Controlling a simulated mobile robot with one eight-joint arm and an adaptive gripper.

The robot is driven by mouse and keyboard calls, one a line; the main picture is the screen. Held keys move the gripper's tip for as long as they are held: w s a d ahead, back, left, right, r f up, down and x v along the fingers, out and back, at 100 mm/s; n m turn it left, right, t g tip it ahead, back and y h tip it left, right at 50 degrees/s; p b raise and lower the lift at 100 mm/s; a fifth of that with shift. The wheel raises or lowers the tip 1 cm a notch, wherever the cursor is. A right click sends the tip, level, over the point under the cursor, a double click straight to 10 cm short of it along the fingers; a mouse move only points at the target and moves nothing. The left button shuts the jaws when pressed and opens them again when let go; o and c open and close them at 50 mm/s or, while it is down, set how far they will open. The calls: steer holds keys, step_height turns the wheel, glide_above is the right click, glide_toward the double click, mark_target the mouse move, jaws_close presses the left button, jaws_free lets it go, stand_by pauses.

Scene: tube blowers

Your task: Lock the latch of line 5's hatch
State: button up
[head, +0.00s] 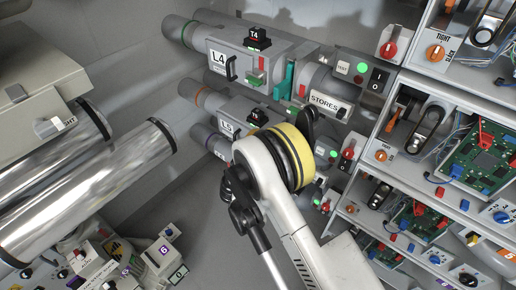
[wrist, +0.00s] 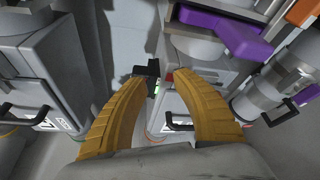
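Line 5's grey housing (head: 238,108) carries an L5 label (head: 226,128) and is left of centre in the head view. A black block on its top (head: 259,116) shows beside my arm; the rest of the hatch and its latch are hidden behind the arm. In the wrist view my gripper (wrist: 168,78) is open, its two yellow fingers apart. A small black part (wrist: 148,70) with a green patch lies at the left fingertip, and a red patch shows near the right one. I cannot tell whether the finger touches the black part, or which line it belongs to.
Line 4's housing (head: 238,62) stands above line 5's in the head view. A STORES unit (head: 328,101) is to the right. Shelves with circuit boards (head: 484,150) fill the right side. In the wrist view, a purple part (wrist: 232,36) is at upper right and a grey box (wrist: 45,75) at left.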

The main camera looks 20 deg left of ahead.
step_height(320, 180, up, 3)
steer(key=shift+f, duration=0.2)
steer(key=s+a+f+n+g+h+p, duration=0.4)
steer(key=s+a+f+n, duration=0.1)
steer(key=s+n, duration=0.4)
steer(key=b+x, duration=0.4)
steer(key=x, duration=0.6)
steer(key=shift+w+d+f, duration=0.1)
steer(key=shift+w+d, duration=0.05)
steer(key=shift+d, duration=0.05)
steer(key=shift+w+d, duration=0.1)
steer(key=shift+w, duration=0.25)
jaws_close()
